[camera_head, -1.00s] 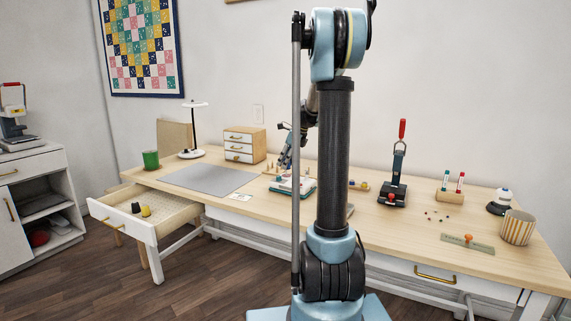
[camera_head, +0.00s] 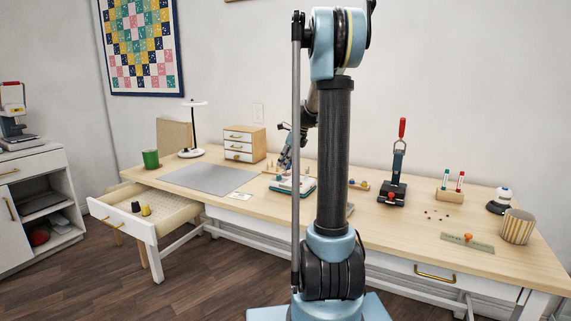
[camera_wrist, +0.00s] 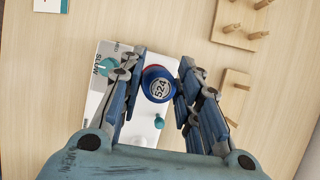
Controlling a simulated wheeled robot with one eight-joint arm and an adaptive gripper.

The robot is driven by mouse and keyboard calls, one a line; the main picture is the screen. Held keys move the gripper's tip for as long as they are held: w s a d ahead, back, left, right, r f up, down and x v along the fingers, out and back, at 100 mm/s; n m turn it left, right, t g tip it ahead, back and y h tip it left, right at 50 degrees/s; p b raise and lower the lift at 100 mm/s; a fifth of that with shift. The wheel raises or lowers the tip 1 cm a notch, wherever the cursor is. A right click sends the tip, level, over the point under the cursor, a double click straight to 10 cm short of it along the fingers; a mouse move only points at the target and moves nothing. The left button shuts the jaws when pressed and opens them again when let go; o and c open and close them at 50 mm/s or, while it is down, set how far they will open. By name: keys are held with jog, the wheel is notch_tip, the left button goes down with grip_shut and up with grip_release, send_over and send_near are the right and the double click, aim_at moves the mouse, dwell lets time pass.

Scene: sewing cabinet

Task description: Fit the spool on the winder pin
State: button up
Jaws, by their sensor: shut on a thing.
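My gripper (camera_wrist: 161,66) is shut on a spool (camera_wrist: 158,84) with blue and red around a pale label reading 524. Its fingers are on both sides of the spool. In the wrist view the winder (camera_wrist: 97,118) lies below the spool, a white and grey unit with a teal dial (camera_wrist: 105,68) and a teal knob (camera_wrist: 159,122). The winder pin is hidden, and I cannot tell whether the spool touches it. In the head view the teal and white winder (camera_head: 300,187) is on the table, partly hidden by my arm.
Wooden peg racks (camera_wrist: 236,95) stand right of the winder in the wrist view. In the head view an open drawer (camera_head: 170,212) holds a black and a yellow item. A grey mat (camera_head: 208,179), a small drawer box (camera_head: 244,144) and a red-handled press (camera_head: 394,180) are on the table.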

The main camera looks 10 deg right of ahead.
jog(key=shift+f, duration=1.3)
dwell(1.9)
jog(key=o, duration=0.9)
jog(key=shift+r, duration=0.1)
jog(key=v, duration=1.1)
jog(key=shift+d+r, duration=0.2)
jog(key=shift+r, duration=0.15)
jog(key=shift+s, duration=0.1)
